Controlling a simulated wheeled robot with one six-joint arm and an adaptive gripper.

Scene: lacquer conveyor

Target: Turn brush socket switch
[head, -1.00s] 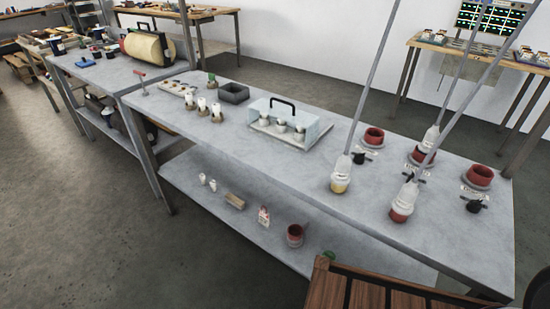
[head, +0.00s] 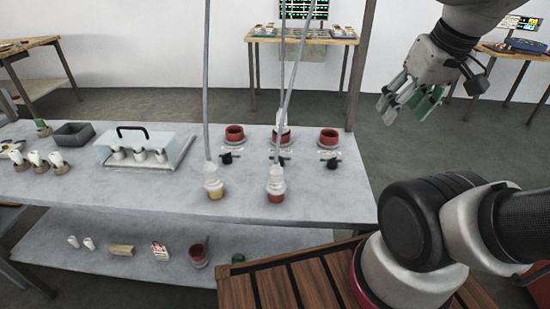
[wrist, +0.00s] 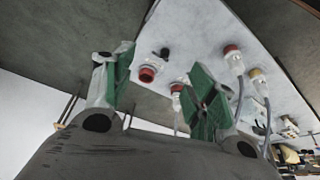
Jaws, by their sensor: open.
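Three red round sockets stand in a row on the grey table: left (head: 234,137), middle (head: 281,139) and right (head: 329,139). A black switch sits in front of each: left (head: 227,158), middle (head: 278,160) and right (head: 332,163). A white plug (head: 283,119) on a cable stands at the middle socket. My gripper (head: 412,103) is open and empty, raised to the right of the table, apart from the switches. In the wrist view its green-padded fingers (wrist: 160,78) are spread, with a red socket (wrist: 147,74) and a black switch (wrist: 164,53) beyond them.
A clear case (head: 150,150) with a black handle stands left. A slatted wooden surface (head: 290,284) is in front.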

